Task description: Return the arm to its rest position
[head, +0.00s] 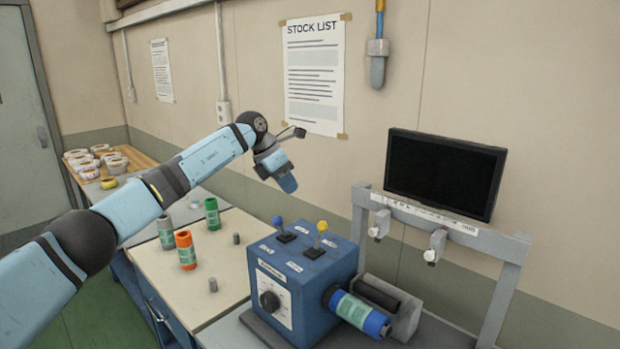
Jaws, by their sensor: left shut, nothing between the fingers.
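My left arm (205,157) reaches in from the left and stretches out over the workbench. Its left gripper (288,184) points down and to the right, shut and empty. It hangs in the air in front of the wall and, in the picture, above the blue rewinder box (285,290). It appears clear of the blue-knobbed lever (277,222) and the yellow-knobbed lever (322,227) on the box top. My right gripper is out of view.
A blue-ended roll (357,312) sits on the box's right side. A grey frame (509,285) and dark monitor (445,172) stand to the right. An orange spool (185,249), green spool (212,213) and grey spool (166,232) stand on the bench (215,270) under my arm.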

